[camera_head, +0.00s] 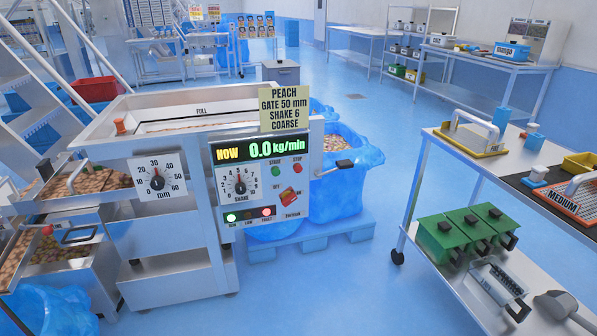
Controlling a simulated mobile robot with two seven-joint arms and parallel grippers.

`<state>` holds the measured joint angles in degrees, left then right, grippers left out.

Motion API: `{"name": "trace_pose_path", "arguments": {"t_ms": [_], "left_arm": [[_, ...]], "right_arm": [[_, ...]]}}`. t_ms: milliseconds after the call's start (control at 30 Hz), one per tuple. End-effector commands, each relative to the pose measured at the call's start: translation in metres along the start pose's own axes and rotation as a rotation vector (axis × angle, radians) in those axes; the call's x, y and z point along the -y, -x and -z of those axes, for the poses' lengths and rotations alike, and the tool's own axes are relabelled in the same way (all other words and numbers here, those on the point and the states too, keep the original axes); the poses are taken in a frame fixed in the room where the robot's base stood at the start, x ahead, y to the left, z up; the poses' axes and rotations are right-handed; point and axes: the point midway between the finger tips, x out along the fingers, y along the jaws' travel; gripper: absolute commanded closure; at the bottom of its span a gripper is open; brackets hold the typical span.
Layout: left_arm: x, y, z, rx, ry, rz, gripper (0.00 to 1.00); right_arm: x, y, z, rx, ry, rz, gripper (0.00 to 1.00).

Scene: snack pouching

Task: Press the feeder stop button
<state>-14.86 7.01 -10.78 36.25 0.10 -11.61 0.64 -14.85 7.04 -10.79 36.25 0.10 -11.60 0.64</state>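The feeder (165,255) is a steel machine at left centre, with a control panel (262,205) on its front. The red stop button (297,169) sits at the panel's upper right under a small STOP label, just right of the green start button (276,171). The display (262,149) above them reads NOW 0.0 kg/min. A green lamp (231,217) glows at the panel's lower left and a red lamp (267,211) shows at the FAULT label. Nothing covers the stop button. Neither of my grippers is in view.
A card (285,107) reads PEACH, GATE 50 mm, SHAKE 6, COARSE. A blue-lined bin (345,190) stands behind the panel. Clear floor separates the feeder from the right cart (430,165).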

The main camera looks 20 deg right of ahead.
Motion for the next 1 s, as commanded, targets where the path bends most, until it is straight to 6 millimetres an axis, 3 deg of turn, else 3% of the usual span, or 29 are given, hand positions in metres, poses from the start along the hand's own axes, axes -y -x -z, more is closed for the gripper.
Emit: {"name": "trace_pose_path", "arguments": {"t_ms": [67, 433, 1000], "left_arm": [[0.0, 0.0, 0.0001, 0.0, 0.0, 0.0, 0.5], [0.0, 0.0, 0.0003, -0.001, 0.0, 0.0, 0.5], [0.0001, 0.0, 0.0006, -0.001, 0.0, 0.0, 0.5]], "right_arm": [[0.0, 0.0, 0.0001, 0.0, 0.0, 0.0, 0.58], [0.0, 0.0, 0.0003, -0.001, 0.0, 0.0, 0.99], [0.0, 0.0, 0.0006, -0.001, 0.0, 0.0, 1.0]]}}
